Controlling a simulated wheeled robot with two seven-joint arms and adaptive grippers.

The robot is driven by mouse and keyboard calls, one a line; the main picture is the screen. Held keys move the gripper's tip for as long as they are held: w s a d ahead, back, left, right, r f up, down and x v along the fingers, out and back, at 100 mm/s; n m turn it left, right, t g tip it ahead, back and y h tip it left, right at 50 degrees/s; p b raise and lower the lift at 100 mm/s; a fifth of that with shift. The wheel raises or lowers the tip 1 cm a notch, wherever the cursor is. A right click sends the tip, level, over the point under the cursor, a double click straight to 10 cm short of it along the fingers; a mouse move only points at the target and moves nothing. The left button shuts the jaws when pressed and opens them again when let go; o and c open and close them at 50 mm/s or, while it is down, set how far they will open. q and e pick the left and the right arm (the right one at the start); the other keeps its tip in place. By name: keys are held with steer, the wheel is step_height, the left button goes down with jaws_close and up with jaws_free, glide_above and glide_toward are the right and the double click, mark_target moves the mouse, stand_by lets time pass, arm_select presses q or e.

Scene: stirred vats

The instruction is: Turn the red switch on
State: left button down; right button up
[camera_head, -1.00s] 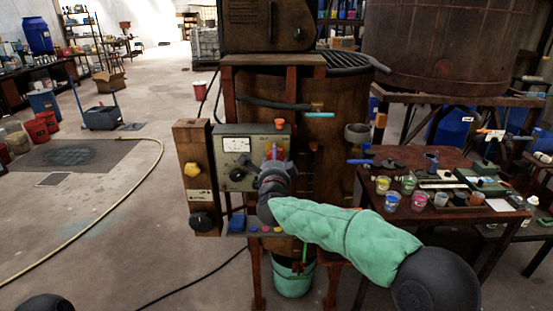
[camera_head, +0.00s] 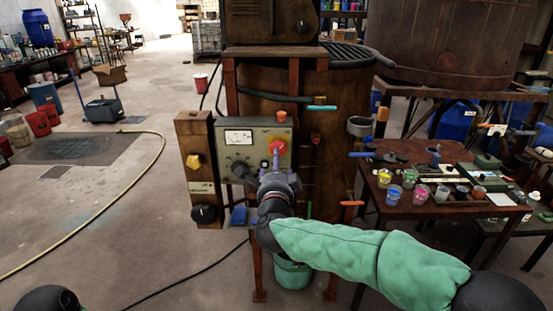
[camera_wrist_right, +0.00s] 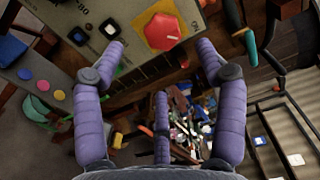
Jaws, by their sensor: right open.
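My right gripper (camera_head: 278,168) is just in front of and below the switch. In the right wrist view its purple fingers (camera_wrist_right: 160,55) are spread and empty, with the switch ahead between the two upper fingertips. No contact with the knob is visible. My left gripper is out of view.
A dark knob (camera_head: 240,169) and a white meter (camera_head: 238,137) sit left on the panel. A table with paint pots (camera_head: 420,194) is at the right. Open floor lies to the left.

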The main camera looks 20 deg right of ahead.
steer(key=shift+v, duration=1.45)
steer(key=s+a+f+n+g+y+p, duration=0.15)
steer(key=f+n+g+y, duration=0.35)
steer(key=f, duration=1.2)
steer(key=s+a+f+n+g, duration=0.15)
steer(key=f+n, duration=0.55)
steer(key=f, duration=1)
steer(key=s+a+f+n+g+y+p, duration=0.1)
steer(key=s+f+g, duration=0.4)
steer(key=s+f, duration=0.5)
steer(key=s+a+f+n+g+y, duration=0.2)
steer(key=s+f+n+g, duration=0.3)
steer(key=s+f, duration=0.5)
steer(key=s+n+y, duration=0.1)
steer(key=s, duration=0.6)
steer(key=shift+s+a+f+p, duration=0.35)
steer(key=shift+s+a+p, duration=0.05)
steer(key=shift+g, duration=0.25)
